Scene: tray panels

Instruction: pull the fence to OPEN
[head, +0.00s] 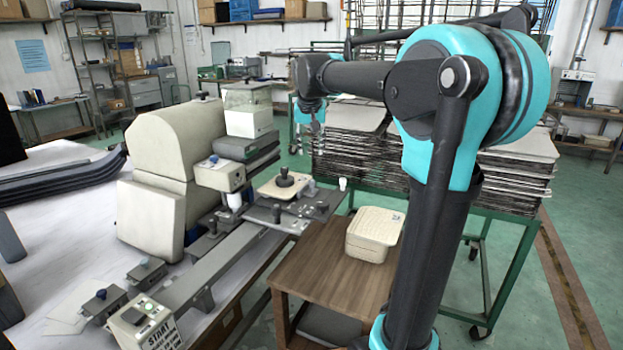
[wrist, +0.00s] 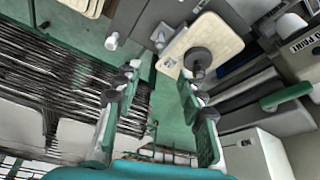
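My gripper (wrist: 158,82) is open and empty in the wrist view, its two teal-padded fingers spread wide over green floor. In the head view it hangs, small and partly unclear, below my arm's wrist. A dark plate (head: 318,205) on the machine bears a cream panel (head: 268,188) with a black round knob (head: 285,179) over it. The panel (wrist: 222,42) and knob (wrist: 198,60) also show in the wrist view, beyond the right fingertip. A white knob (head: 342,184) stands at the plate's right end. I cannot tell which part is the fence; no OPEN mark is readable.
A wooden side table (head: 335,275) holds a stack of cream panels (head: 375,235). A green rack (head: 515,240) with dark-edged stacks stands behind my arm. A START box (head: 145,322) sits at the machine's near end. The beige machine body (head: 150,215) rises at left.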

